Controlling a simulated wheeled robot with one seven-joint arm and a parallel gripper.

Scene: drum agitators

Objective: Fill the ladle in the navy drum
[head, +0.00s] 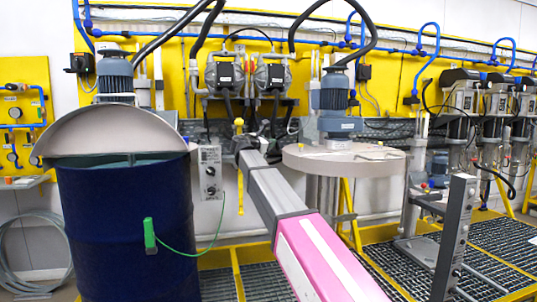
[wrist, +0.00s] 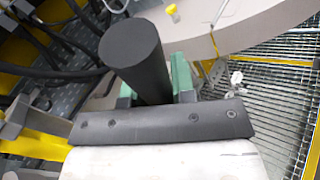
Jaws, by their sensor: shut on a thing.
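The navy drum (head: 125,230) stands at the left in the head view. Its round grey lid (head: 115,132) is tilted up, and a strip of greenish interior shows below it. My gripper (head: 246,148) is to the right of the drum, around rim height and outside it. In the wrist view my gripper (wrist: 155,90) has its green fingers closed around a thick black cylinder (wrist: 130,48), which looks like the ladle's handle. The ladle's bowl cannot be made out in either view. The liquid level inside the drum is hidden.
A second agitator with a round grey lid (head: 345,160) stands right of my gripper. A yellow upright rod (head: 240,190) shows beside my gripper. A green clamp (head: 149,236) with a cable hangs on the drum. A grey post (head: 455,238) stands at the right, over grating (head: 380,262).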

